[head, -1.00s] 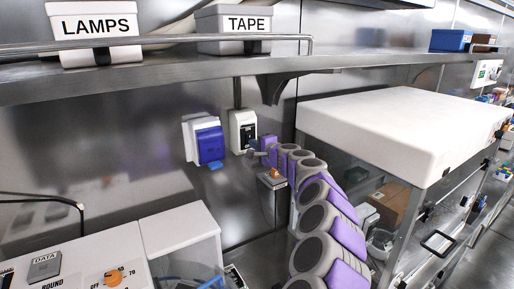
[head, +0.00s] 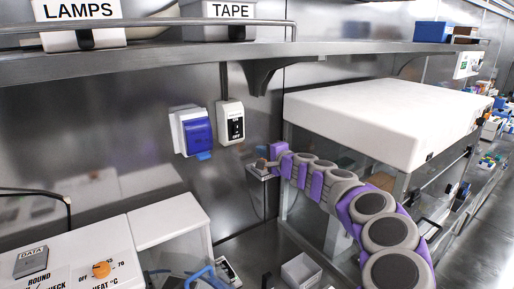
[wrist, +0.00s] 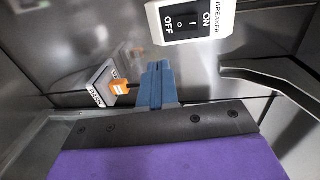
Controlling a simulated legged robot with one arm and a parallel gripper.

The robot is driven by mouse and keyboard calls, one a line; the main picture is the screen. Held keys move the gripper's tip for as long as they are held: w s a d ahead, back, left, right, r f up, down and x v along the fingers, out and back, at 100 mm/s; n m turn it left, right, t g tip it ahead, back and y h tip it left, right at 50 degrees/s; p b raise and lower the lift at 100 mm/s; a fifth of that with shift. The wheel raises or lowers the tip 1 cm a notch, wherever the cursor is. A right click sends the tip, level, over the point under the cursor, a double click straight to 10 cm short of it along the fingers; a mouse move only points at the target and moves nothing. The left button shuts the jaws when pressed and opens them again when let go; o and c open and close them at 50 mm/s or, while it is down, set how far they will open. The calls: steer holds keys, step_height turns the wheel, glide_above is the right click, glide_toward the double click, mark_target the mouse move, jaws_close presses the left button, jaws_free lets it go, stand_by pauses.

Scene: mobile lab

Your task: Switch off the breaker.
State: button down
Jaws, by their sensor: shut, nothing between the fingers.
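The breaker (head: 231,122) is a white box on the metal wall with a black rocker, ON above OFF in the head view. In the wrist view the breaker (wrist: 193,24) is at the top, turned, with its O and I marks visible. I cannot tell which side of the rocker is pressed in. My gripper's blue fingers (wrist: 156,85) are together and empty, apart from the breaker in the wrist view. In the head view my gripper (head: 264,164) is below and right of the breaker; its fingertips are hard to make out.
A blue-covered wall box (head: 197,133) sits just left of the breaker. A small labelled box with an orange part (wrist: 121,87) is left of my fingers in the wrist view. A shelf (head: 150,62) runs above; a white-topped enclosure (head: 380,115) stands right.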

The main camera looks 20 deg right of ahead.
steer(key=shift+s+a+f, duration=0.1)
steer(key=shift+s+a, duration=0.05)
steer(key=shift+s, duration=0.45)
steer(key=shift+s+a+f, duration=0.1)
steer(key=shift+s+a, duration=0.05)
steer(key=shift+s, duration=0.45)
steer(key=shift+d, duration=0.35)
